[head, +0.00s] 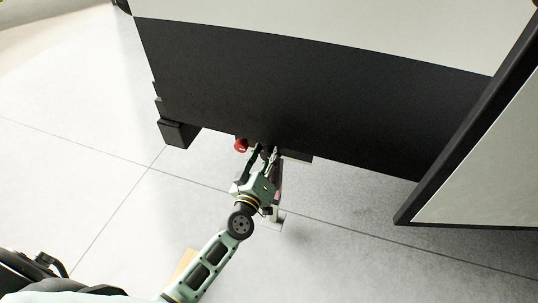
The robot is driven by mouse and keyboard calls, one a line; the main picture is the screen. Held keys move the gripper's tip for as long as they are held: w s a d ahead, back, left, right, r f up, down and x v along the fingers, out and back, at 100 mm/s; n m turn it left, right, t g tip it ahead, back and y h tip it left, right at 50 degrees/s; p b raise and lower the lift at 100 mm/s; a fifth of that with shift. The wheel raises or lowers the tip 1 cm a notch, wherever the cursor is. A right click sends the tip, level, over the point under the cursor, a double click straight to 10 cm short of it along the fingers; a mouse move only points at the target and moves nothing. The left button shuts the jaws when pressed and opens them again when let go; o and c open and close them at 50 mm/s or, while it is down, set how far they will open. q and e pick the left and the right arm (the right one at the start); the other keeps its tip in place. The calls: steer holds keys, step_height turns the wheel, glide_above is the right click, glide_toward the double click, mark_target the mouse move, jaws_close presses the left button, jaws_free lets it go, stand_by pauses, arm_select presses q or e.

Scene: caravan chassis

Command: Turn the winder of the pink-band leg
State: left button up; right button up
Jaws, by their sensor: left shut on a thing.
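My left gripper (267,152) is at the lower edge of the dark caravan skirt, its two fingers pointing up and away. It is shut on the winder, but the gripped part is small, dark and mostly hidden by the fingers. A red knob (241,146) shows just left of the fingertips, apart from them. Behind and right of the gripper is the leg with a pink band (279,190), partly hidden by my gripper. Its pale foot (275,217) shows near the floor. My right gripper is not in view.
The black caravan skirt (290,90) with a white panel above it fills the upper middle. A dark block (178,134) hangs at its left corner. A dark-edged white panel (490,150) stands at the right. The pale tiled floor (380,265) is clear in front.

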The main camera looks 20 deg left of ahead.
arm_select(q)
steer(key=shift+r+n, duration=0.15)
steer(key=shift+n, duration=1.55)
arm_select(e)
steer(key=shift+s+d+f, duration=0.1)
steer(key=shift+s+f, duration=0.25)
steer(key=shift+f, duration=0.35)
arm_select(q)
steer(key=shift+w+r, duration=0.1)
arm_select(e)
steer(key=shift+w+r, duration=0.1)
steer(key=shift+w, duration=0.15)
arm_select(q)
steer(key=o, duration=1.1)
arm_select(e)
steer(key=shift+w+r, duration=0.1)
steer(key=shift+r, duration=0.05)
